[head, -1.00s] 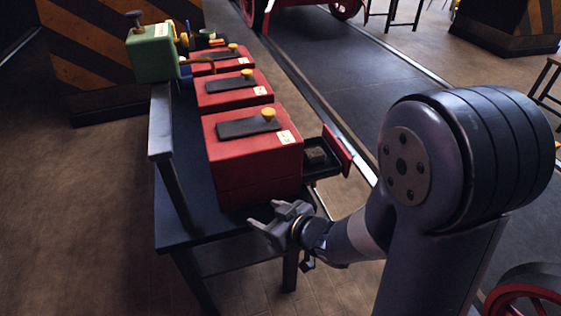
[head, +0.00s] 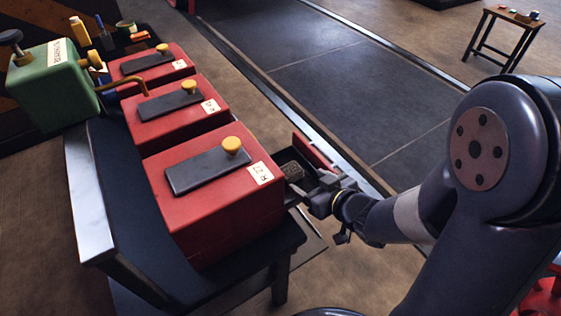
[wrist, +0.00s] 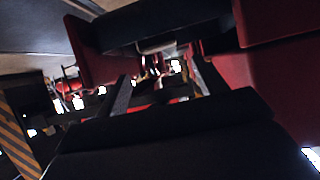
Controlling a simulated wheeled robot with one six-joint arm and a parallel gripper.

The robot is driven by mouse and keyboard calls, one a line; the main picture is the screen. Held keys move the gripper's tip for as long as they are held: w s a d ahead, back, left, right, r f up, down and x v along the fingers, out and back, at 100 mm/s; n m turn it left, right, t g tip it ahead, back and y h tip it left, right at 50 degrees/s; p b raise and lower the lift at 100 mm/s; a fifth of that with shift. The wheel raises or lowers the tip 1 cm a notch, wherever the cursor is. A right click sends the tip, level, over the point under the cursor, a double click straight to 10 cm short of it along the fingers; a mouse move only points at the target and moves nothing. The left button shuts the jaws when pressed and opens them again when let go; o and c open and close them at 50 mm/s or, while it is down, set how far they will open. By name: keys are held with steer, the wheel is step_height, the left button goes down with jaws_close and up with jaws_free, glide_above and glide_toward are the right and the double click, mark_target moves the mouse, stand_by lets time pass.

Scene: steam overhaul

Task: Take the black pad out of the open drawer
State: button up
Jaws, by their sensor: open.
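The nearest red box (head: 215,200) has its small drawer (head: 318,152) pulled open on its right side. A small dark block, apparently the black pad (head: 291,171), lies inside the drawer. My gripper (head: 312,192) is open at the drawer's near side, at about its height, and seems empty. Its fingers partly cover the drawer, and I cannot tell whether they touch it. In the wrist view the dark underside or side of the drawer (wrist: 165,22) and its red front (wrist: 85,52) are close above my fingers. The pad cannot be made out there.
Two more red boxes (head: 178,108) stand in a row behind on the dark bench (head: 125,190). A green can (head: 55,85) stands at the back left. Dark slabs and yellow knobs top the boxes.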

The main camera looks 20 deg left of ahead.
mark_target(291, 170)
steer(key=b+x, duration=0.1)
steer(key=x, duration=0.9)
steer(key=shift+w+b, duration=0.1)
steer(key=shift+b, duration=0.2)
steer(key=shift+c, duration=0.2)
steer(key=c, duration=0.8)
